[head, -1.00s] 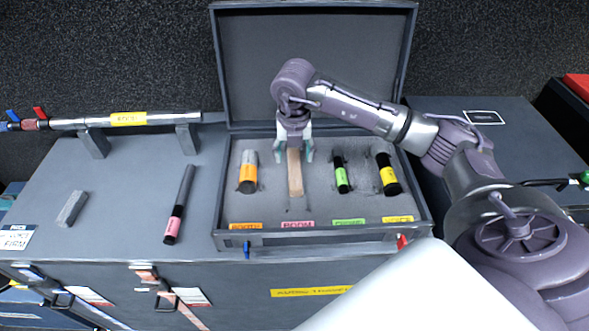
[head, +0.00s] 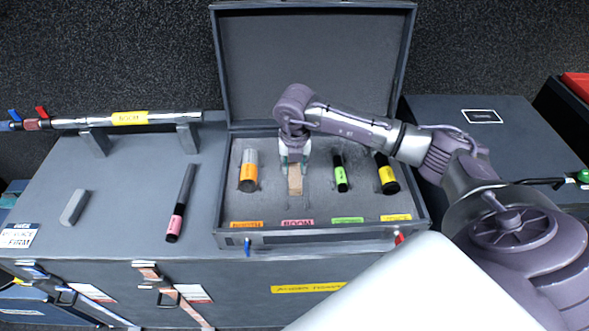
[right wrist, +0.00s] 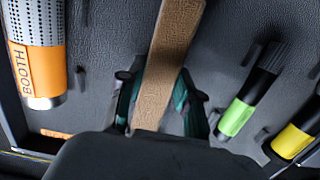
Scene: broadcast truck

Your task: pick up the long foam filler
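The long foam filler (head: 295,181) is a tan bar in the open case (head: 325,237), in the column behind the pink BOOM label. My right gripper (head: 295,160) is down over its far part, with one finger on each side. In the right wrist view the filler (right wrist: 170,65) runs between the teal-padded fingers (right wrist: 162,95), which appear closed against its sides. The hand hides part of the filler in the head view. My left gripper is not in view.
An orange BOOTH microphone (head: 249,172) lies left of the filler; a green-banded one (head: 341,175) and a yellow-banded one (head: 386,176) lie right. The raised lid (head: 312,65) stands behind. A pink-banded microphone (head: 179,205) and a grey block (head: 74,208) lie on the left top.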

